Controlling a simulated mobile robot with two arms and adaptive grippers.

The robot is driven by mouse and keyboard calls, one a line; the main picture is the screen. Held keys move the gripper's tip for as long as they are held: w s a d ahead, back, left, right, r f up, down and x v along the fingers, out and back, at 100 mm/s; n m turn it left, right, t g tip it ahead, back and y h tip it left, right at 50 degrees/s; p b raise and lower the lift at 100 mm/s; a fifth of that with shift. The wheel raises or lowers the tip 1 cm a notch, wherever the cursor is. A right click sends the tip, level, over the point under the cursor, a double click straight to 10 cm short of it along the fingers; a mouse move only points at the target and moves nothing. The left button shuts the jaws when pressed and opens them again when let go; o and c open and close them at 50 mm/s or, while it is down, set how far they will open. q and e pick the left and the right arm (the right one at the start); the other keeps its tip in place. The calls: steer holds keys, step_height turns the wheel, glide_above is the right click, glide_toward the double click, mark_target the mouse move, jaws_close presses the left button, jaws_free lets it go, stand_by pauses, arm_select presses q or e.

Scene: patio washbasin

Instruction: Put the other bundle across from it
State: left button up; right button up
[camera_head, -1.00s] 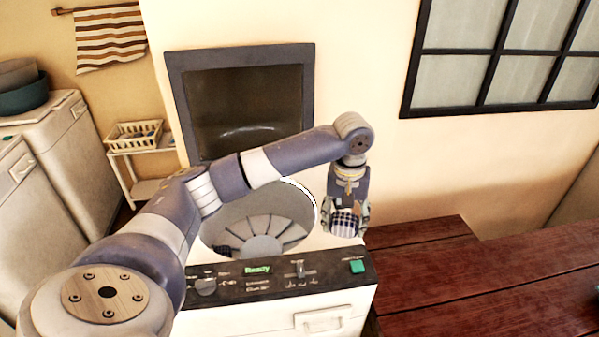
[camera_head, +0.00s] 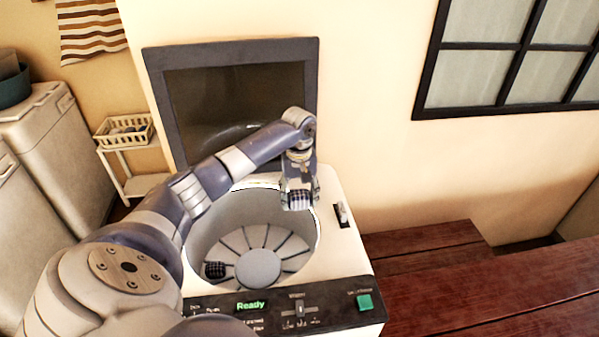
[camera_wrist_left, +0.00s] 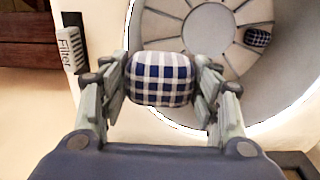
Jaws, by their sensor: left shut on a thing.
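My left gripper (camera_head: 300,203) is shut on a blue-and-white checked bundle (camera_wrist_left: 160,80). It holds the bundle above the right rear part of the washer's open drum (camera_head: 235,240). The held bundle also shows in the head view (camera_head: 300,200). Another dark checked bundle (camera_head: 214,270) lies in the drum at its left front edge. In the left wrist view this bundle (camera_wrist_left: 258,37) lies at the right, beyond the held one, near the drum wall. My right gripper is in neither view.
The washer's lid (camera_head: 155,100) stands open at the back. The front panel (camera_head: 280,308) shows "Ready" and has a green button (camera_head: 364,302). A filter slot (camera_head: 342,214) is right of the drum. A red-brown wooden table (camera_head: 480,285) stands at the right.

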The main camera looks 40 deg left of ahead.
arm_select(q)
steer(key=f, duration=0.2)
steer(key=shift+s+d+f, duration=0.15)
steer(key=shift+d+f, duration=0.05)
steer(key=shift+f, duration=0.2)
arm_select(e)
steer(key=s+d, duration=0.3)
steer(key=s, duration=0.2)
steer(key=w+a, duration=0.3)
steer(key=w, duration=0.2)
arm_select(q)
step_height(320, 180, down, 22)
steer(key=b, duration=1.9)
steer(key=shift+a+f+b, duration=0.15)
steer(key=shift+b, duration=0.25)
steer(key=shift+f, duration=1.6)
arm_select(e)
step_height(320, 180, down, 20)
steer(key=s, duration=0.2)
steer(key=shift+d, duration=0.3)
